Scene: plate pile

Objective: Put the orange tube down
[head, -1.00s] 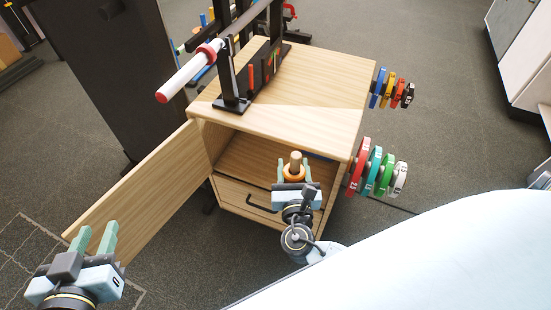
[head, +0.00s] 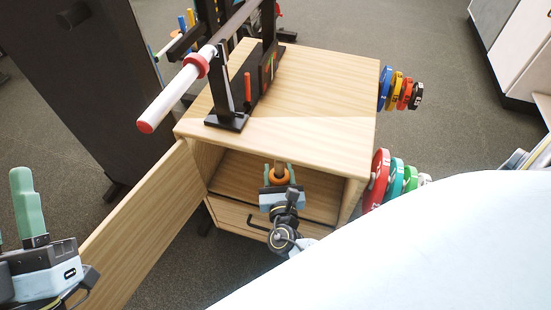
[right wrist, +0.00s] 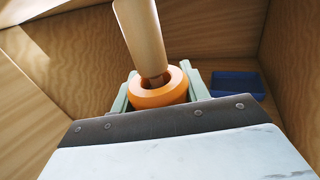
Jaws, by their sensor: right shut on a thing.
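The orange tube (head: 279,178) shows as a thick orange ring with a light wooden rod (right wrist: 142,35) standing up out of it. I cannot tell whether the rod and ring are one piece. My right gripper (head: 279,172) is shut on the orange tube, with a green finger on each side of the ring (right wrist: 160,88) in the right wrist view. It is inside the open front of the wooden cabinet (head: 330,95). The tube's underside is hidden by the gripper, so contact with the shelf cannot be told. My left gripper (head: 12,212) is empty and open at the left edge.
The cabinet door (head: 130,225) stands open to the left, near my left gripper. A blue tray-like thing (right wrist: 238,84) lies inside at the right. A bar rack (head: 228,120) stands on top, and coloured weight discs (head: 380,178) hang on the right side. A drawer (head: 235,221) is below.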

